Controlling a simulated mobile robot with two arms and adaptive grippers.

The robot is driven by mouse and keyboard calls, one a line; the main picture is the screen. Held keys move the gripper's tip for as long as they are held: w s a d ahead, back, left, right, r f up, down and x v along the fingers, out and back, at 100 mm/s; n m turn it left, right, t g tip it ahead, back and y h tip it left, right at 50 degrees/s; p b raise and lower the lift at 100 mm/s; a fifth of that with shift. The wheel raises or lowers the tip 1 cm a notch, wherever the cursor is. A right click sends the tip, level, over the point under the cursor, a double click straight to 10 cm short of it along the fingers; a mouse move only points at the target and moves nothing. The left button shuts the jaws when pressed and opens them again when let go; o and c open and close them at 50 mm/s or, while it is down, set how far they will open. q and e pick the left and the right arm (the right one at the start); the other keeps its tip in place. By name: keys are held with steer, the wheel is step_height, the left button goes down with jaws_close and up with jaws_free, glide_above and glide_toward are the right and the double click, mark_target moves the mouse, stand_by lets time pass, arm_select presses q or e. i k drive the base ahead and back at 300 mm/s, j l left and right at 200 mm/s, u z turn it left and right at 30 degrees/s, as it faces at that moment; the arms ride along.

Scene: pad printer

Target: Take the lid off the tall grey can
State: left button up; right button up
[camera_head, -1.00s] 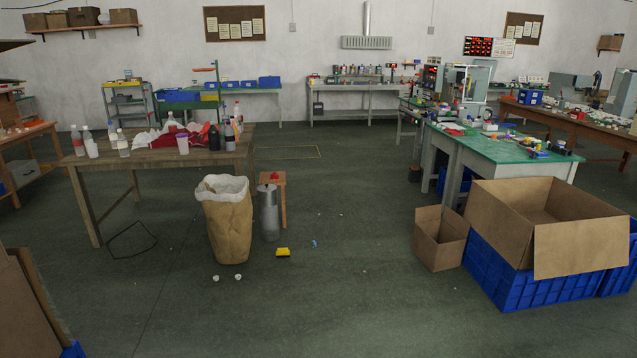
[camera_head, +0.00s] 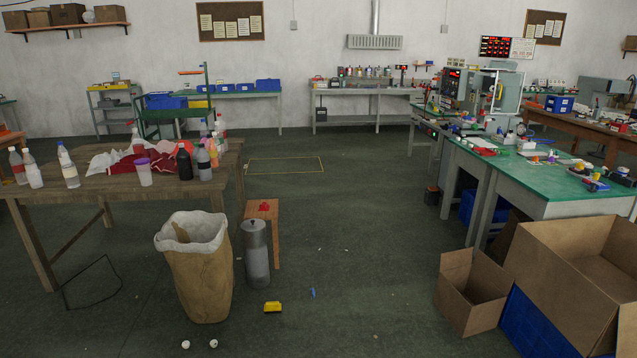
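The tall grey can (camera_head: 257,258) stands upright on the floor, just right of a large paper bag and in front of a small wooden stool. Its top (camera_head: 253,226) looks covered by a grey lid with a small dark knob or handle, too small to tell clearly. Neither of my grippers shows in the head view, and nothing of mine touches the can.
The paper bag (camera_head: 200,285) with a white liner stands close left of the can. The stool (camera_head: 262,209) carries a small red thing. A yellow object (camera_head: 272,307) lies on the floor before the can. Cardboard boxes (camera_head: 470,295) stand at right.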

mark_target(253, 225)
steer(key=i, duration=1.85)
